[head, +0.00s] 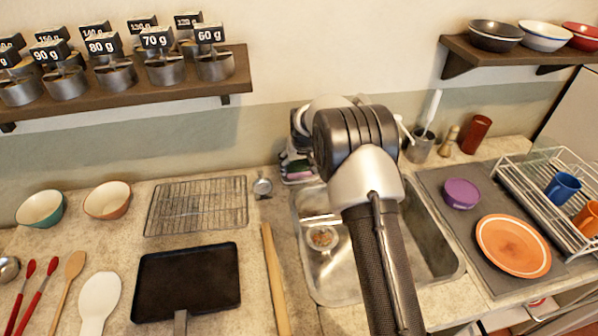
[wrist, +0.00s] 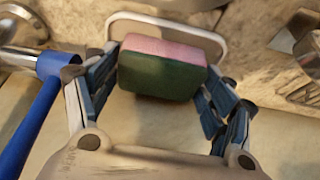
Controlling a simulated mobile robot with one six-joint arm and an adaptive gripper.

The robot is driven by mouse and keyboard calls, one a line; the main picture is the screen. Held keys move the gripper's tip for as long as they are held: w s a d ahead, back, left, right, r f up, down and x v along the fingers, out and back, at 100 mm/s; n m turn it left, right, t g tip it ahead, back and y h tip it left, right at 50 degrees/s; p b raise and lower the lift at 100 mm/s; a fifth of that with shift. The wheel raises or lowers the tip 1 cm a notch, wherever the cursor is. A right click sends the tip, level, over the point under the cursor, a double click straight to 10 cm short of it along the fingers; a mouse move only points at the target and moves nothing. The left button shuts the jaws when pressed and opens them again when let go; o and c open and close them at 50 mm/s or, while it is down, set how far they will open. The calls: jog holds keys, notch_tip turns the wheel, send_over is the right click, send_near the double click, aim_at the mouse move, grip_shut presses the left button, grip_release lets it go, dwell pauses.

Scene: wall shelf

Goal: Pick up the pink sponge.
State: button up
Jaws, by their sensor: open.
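The pink sponge (wrist: 165,72) is a block with a pink layer on top and a dark green layer below. In the wrist view it lies between the two fingers of my open gripper (wrist: 165,82), in a pale-rimmed holder (wrist: 205,36). The fingers stand on either side of it; I cannot tell whether either touches it. In the head view the sponge (head: 299,168) shows small behind the sink, left of my arm. My arm hides most of my gripper there.
A blue-handled tool (wrist: 38,125) lies left of my gripper in the wrist view. The steel sink (head: 330,285) is below my arm. A utensil cup (head: 420,147) stands to the right. A wire rack (head: 197,205) and a black tray (head: 187,283) lie left.

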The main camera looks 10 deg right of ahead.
aim_at(299, 166)
jog(key=shift+c, duration=0.3)
jog(key=shift+c, duration=1.4)
notch_tip(299, 166, up, 20)
jog(key=p, duration=0.5)
jog(key=shift+p, duration=0.35)
